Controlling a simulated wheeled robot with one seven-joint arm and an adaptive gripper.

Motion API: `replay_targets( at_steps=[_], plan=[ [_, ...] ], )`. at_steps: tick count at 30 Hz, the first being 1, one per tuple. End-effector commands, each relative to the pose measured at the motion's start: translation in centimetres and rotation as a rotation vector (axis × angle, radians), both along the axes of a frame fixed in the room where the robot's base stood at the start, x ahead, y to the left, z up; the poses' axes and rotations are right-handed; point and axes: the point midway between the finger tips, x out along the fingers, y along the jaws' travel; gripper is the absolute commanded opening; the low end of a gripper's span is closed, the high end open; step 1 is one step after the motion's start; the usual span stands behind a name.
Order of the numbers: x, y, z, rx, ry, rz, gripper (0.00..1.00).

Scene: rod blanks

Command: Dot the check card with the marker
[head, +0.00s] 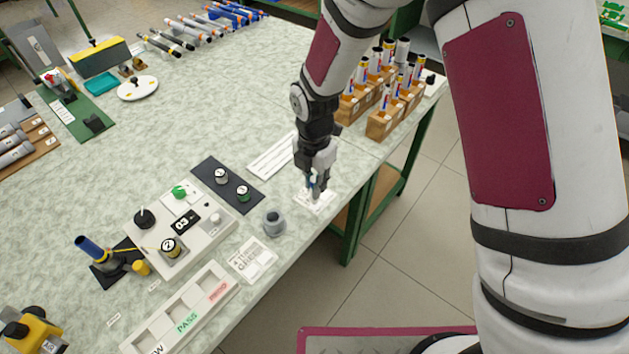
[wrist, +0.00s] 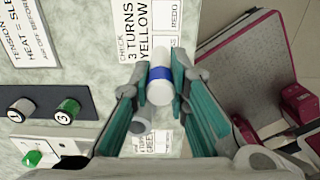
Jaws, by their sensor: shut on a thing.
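My gripper (head: 316,192) is low over the right edge of the bench in the head view. In the wrist view my gripper (wrist: 160,88) is shut on the marker (wrist: 160,92), a white cylinder with a blue band. The check card (wrist: 137,38) lies under it, printed "CHECK 3 TURNS YELLOW" with a "REDO" box. The marker covers part of the card. In the head view the check card (head: 327,198) shows around the fingertips. I cannot tell whether the marker's tip touches the card.
A grey ring-like holder (head: 274,223) stands close by, left of my gripper. A second printed card (head: 252,260) lies nearer the front. A dark pad (head: 228,186) holds two knobs. Wooden blocks (head: 396,122) with several upright tubes stand behind. The bench edge drops off at right.

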Motion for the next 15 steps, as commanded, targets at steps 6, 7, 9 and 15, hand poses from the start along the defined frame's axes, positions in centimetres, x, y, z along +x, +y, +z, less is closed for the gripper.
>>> replay_targets(
  at_steps=[6,7,9,15],
  plan=[
    [-0.01,-0.01,-0.23,0.0,0.0,0.0,0.0],
    [-0.01,-0.01,-0.26,0.0,0.0,0.0,0.0],
    [-0.01,-0.01,-0.32,0.0,0.0,0.0,0.0],
    [-0.01,-0.02,-0.5,-0.001,0.001,0.0,0.0]
  ],
)
